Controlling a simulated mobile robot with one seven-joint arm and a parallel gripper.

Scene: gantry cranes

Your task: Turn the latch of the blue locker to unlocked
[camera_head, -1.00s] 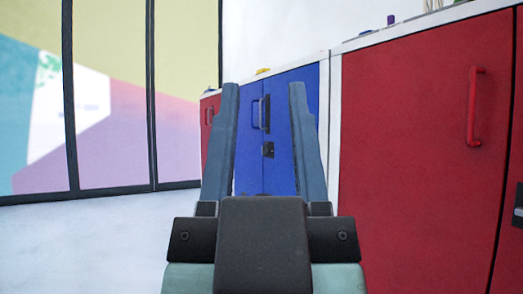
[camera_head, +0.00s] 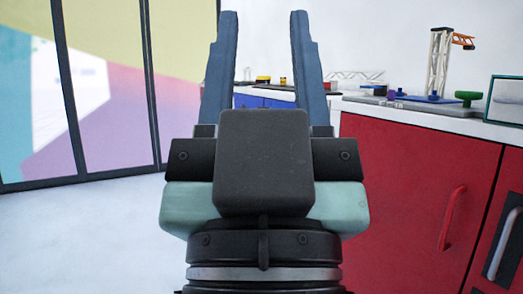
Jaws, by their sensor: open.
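The blue locker (camera_head: 265,102) shows only as a narrow blue strip under the countertop, between my gripper's fingers. Its handles and dark latch are hidden behind the body of my gripper. My gripper (camera_head: 263,18) is open and empty, with both blue-grey fingers pointing up in the picture. The fingers stand in front of the locker and the counter, and I see no contact with either.
A red locker (camera_head: 410,190) with a red handle stands close on the right. The white countertop (camera_head: 425,112) holds a small crane model (camera_head: 439,60), a green knob (camera_head: 467,97) and other items. Clear floor (camera_head: 85,240) lies left, before a coloured glass wall (camera_head: 110,110).

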